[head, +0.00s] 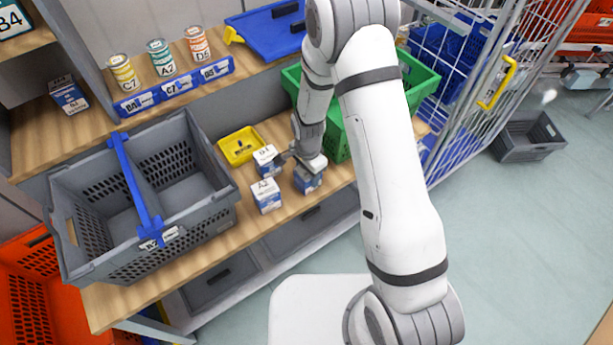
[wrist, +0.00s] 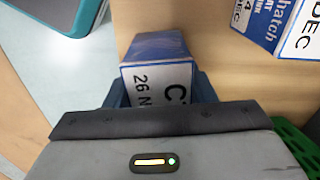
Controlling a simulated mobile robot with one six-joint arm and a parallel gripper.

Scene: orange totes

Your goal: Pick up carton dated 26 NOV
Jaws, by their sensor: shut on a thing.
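The carton dated 26 N… (wrist: 157,84) is white and blue, with a large C on its label; the rest of the label is cut off by my gripper's body. In the wrist view, my gripper (wrist: 161,92) has a dark finger on each side of it and is shut on it. In the head view, my gripper (head: 309,164) is over the wooden bench, with this blue-and-white carton (head: 307,182) beneath it. I cannot tell whether the carton touches the bench. Another carton (wrist: 279,22), with DEC on its label, lies at upper right in the wrist view.
Cartons marked D1 (head: 267,159) and A2 (head: 266,194) stand left of my gripper. A yellow tray (head: 232,155), a grey basket (head: 213,213) with a blue handle and a green crate (head: 422,86) are nearby. Several cans stand on the shelf behind.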

